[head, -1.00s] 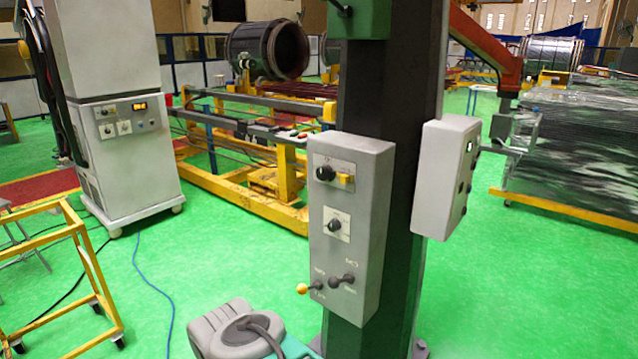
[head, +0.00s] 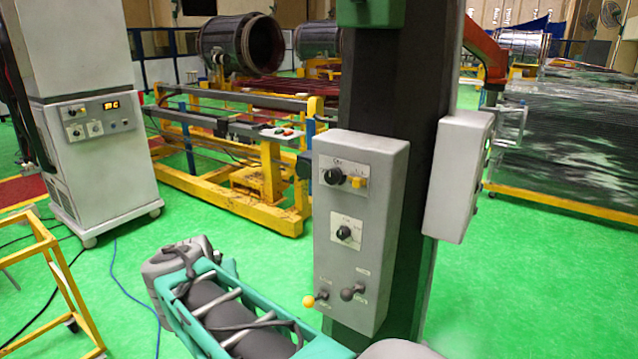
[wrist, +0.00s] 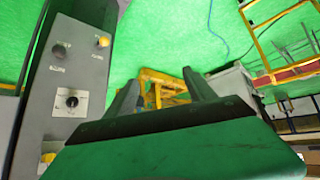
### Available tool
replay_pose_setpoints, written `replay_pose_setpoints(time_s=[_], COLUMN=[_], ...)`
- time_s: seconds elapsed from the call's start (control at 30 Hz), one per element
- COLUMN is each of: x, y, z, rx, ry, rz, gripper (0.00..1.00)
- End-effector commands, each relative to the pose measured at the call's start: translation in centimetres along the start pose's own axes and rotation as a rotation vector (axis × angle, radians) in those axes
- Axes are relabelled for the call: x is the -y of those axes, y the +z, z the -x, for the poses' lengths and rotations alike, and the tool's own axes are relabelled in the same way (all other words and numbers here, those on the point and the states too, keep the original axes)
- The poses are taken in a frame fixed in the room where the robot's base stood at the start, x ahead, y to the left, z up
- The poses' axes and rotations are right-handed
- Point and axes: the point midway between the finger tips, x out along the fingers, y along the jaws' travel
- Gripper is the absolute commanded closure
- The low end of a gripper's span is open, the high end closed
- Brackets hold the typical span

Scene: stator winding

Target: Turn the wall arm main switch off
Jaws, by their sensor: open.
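A grey control box (head: 361,220) is fixed to the dark column. Its front has a black rotary knob (head: 333,176) at the top with a yellow piece (head: 357,182) beside it. A smaller black knob (head: 344,233) sits in the middle. Below are a yellow-tipped lever (head: 309,301) and a dark-tipped lever (head: 352,292). Which control is the main switch cannot be read. In the wrist view the box (wrist: 94,76) is on the left, inverted. My gripper (wrist: 160,88) is open and empty, with its fingers beside the box, apart from it.
A second grey box (head: 458,178) hangs on the column's right side. A white cabinet (head: 102,170) stands at left, with a yellow cart (head: 40,270) in front. Yellow frames (head: 235,180) stand behind. Green floor (head: 240,250) is open left of the box.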

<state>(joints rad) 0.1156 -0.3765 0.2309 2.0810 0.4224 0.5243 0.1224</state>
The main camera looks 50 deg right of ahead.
Motion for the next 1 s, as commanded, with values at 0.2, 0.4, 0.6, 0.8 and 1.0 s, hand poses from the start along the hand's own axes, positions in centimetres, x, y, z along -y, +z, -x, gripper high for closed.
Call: replay_pose_setpoints(time_s=[0.2,0.4,0.6,0.8,1.0], x=[-18.4,-25.3,-27.8,-30.5,-31.3], y=[-15.0,-18.0,-19.6,-21.3,-21.7], z=[-6.0,-4.0,-4.7,-6.4,-7.2], rx=[-0.519,-0.752,-0.765,-0.765,-0.765], ry=[0.551,0.784,0.798,0.794,0.791], rz=[-0.380,-0.426,-0.427,-0.429,-0.427], gripper=[0.37,0.37,0.37,0.37,0.37])
